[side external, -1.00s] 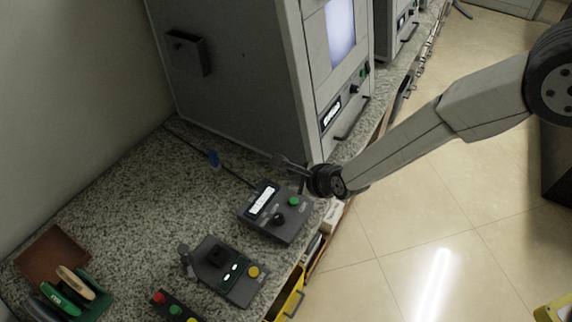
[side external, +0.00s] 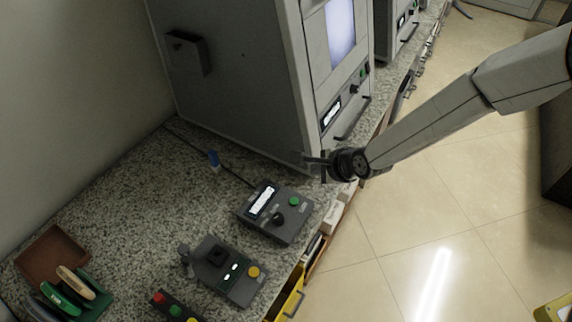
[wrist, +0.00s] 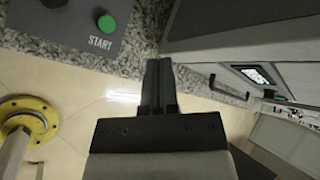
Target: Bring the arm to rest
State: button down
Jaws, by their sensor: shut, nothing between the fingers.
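My gripper (side external: 318,166) is at the bench's front edge, close to the lower front corner of the large grey cabinet (side external: 245,80). In the wrist view my gripper (wrist: 158,62) has its two dark fingers side by side, shut and empty. A grey control box (side external: 275,212) with a lit display, a black knob and a green button sits on the bench to the lower left of my gripper, apart from it. Its green button, marked START (wrist: 106,24), shows at the upper left of the wrist view.
A second box (side external: 228,270) with a yellow button and a tray of coloured-handled items (side external: 72,290) stand on the granite bench (side external: 130,200). An open yellow drawer (side external: 288,298) is below the edge. The floor (side external: 400,240) at right is open.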

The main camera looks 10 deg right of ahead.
jog(key=s+d+r+n+g+h, duration=0.1)
jog(key=s+d+r+n, duration=0.3)
jog(key=d, duration=0.5)
jog(key=s+d+r+n+g+h, duration=0.1)
jog(key=s+d+r+n, duration=0.1)
jog(key=d+r+n, duration=0.35)
jog(key=s+d+n+g+h, duration=0.1)
jog(key=s+d+n+g, duration=0.2)
jog(key=s+d+n, duration=0.6)
jog(key=s+d, duration=0.4)
jog(key=d, duration=0.1)
jog(key=shift+d+r+h, duration=0.15)
jog(key=shift+r+h, duration=0.15)
jog(key=shift+r, duration=0.1)
jog(key=shift+n, duration=0.25)
dwell(3.2)
